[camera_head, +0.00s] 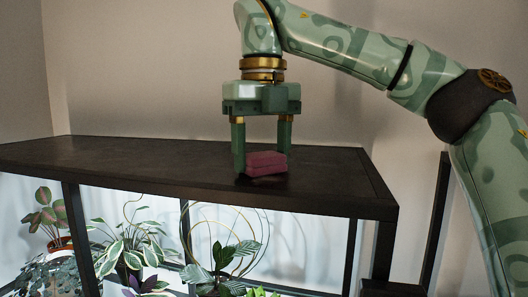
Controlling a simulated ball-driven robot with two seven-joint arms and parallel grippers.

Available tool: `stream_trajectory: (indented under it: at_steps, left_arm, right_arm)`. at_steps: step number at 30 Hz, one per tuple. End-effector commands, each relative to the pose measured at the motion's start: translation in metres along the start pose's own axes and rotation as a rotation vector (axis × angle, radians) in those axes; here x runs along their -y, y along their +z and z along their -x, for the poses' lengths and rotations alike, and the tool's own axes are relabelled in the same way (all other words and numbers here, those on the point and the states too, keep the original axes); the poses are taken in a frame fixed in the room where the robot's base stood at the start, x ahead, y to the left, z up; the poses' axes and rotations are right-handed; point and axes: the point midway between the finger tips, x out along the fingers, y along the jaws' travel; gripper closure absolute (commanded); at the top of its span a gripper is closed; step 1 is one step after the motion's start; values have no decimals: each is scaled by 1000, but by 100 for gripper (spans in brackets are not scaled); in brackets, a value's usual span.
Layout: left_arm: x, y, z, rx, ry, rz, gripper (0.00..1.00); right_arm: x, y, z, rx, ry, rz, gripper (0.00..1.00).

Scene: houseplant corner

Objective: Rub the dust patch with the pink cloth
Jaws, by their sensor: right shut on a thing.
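The pink cloth (268,164) is a folded, thick pad on the dark shelf top, near its front edge. My right gripper (260,158) comes down from above and is shut on the cloth, with its fingers pointing down. The cloth appears to touch the shelf top or sit just above it; I cannot tell which. I cannot make out the dust patch on the dark surface. My left gripper is not in view.
The dark shelf top (140,156) is otherwise bare, with free room to the left and right. Several potted plants (128,246) stand below it behind dark posts. A pale wall (140,70) rises behind.

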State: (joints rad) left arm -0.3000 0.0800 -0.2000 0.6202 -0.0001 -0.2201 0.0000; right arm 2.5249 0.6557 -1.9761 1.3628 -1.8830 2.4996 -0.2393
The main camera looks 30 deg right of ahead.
Motion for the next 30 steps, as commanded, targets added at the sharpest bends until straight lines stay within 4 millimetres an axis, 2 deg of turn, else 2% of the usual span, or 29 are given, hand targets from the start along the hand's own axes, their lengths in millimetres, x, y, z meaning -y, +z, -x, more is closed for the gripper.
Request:
stream_trajectory:
  at_steps: [21,30]
  left_arm:
    - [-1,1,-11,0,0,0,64]
    - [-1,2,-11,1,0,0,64]
  right_arm:
    - [-42,-41,-2,-11,-2,4,59]
    - [-46,-45,0,-8,-1,2,59]
